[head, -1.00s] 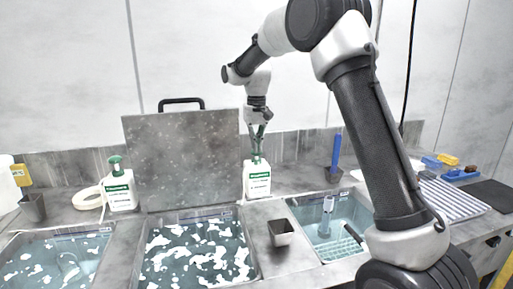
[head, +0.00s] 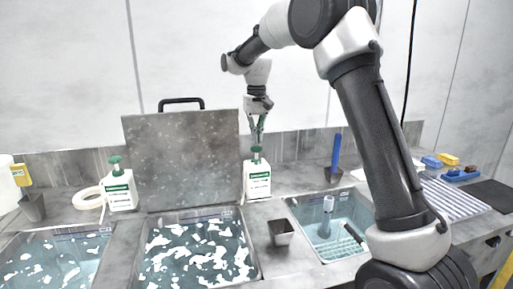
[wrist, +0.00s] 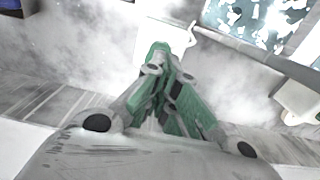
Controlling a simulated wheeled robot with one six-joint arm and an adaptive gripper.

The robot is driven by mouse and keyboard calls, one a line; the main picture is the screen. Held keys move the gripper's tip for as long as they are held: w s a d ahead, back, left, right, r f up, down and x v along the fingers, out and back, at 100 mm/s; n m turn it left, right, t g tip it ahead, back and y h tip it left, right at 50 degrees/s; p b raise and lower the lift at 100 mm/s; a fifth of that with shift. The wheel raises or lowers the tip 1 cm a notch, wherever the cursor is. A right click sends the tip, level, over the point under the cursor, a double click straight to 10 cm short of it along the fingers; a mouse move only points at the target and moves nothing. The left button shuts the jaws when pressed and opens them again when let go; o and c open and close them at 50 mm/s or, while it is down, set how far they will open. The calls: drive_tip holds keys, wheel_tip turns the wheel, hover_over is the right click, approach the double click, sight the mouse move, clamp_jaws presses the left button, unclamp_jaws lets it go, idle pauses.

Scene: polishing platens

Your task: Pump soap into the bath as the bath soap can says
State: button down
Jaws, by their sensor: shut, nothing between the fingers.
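A white soap can (head: 257,181) with a green label and green pump head stands on the ledge behind the baths, right of the upright metal panel. My gripper (head: 257,143) is shut and empty, pointing down just above that pump head. In the wrist view, my green fingers (wrist: 163,62) are together over the white can (wrist: 170,34), and I cannot tell a gap from contact. A similar can (head: 121,191) stands left of the panel. The middle bath (head: 146,276) holds water with white foam patches. The label text is too small to read.
A left bath (head: 60,236) also has foam patches. A right bath (head: 304,222) has clear water with a rack and a pale upright item (head: 327,213). A small metal cup (head: 281,233) stands between the middle and right baths. The upright panel (head: 180,160) rises close left of my gripper.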

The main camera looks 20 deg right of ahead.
sight(257, 147)
drive_tip(key=shift+f, duration=0.15)
idle(0.5)
drive_tip(key=shift+f, duration=1.65)
drive_tip(key=shift+r, duration=1.8)
drive_tip(key=shift+r, duration=0.1)
